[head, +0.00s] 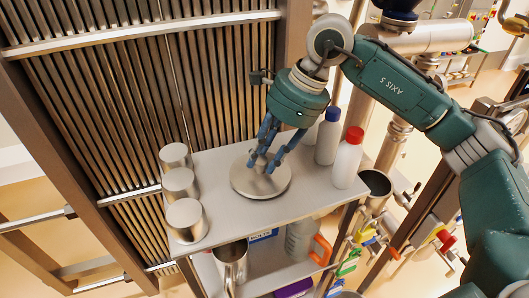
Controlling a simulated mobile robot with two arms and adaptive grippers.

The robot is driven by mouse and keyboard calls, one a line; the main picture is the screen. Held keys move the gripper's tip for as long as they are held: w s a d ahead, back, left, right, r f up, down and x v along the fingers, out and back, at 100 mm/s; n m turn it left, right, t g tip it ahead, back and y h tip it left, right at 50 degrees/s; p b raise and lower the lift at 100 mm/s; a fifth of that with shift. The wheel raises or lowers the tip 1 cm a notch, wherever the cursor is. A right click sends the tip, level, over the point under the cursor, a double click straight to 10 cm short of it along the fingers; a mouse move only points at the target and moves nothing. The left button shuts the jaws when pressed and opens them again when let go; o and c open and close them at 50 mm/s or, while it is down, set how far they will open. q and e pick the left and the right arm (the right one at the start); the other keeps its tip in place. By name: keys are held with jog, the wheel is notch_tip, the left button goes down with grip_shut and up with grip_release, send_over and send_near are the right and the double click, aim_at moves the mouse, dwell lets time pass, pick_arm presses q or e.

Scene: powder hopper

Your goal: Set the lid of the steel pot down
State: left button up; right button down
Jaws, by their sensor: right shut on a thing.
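The lid (246,183) is a round grey steel disc with a knob in its middle. It is at the middle of the cart's top shelf (215,165), level, on or just above the surface; I cannot tell if it touches. My right gripper (264,160) comes down from above with its blue fingers shut on the lid's knob. An open steel vessel with a handle (231,270) stands on the lower shelf, partly hidden by the top shelf; I cannot tell if it is the steel pot. My left gripper is not in view.
Several steel cans, such as the front one (186,222), line the shelf's left side. A white bottle with a red cap (347,162) and one with a blue cap (328,140) stand at right. A grey jug with an orange handle (299,240) is below. The shelf's front is bare.

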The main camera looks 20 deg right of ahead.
jog(key=shift+f, duration=0.1)
jog(key=c, duration=1.4)
grip_release()
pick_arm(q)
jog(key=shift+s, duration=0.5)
pick_arm(e)
jog(key=shift+o, duration=0.2)
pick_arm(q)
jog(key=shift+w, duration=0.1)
pick_arm(e)
jog(key=shift+d+r+b, duration=0.25)
jog(key=shift+r+b, duration=0.05)
jog(key=shift+r, duration=0.15)
pick_arm(q)
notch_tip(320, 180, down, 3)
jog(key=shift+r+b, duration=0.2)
jog(key=shift+b, duration=0.95)
pick_arm(e)
jog(key=v, duration=1.1)
jog(key=shift+s, duration=0.1)
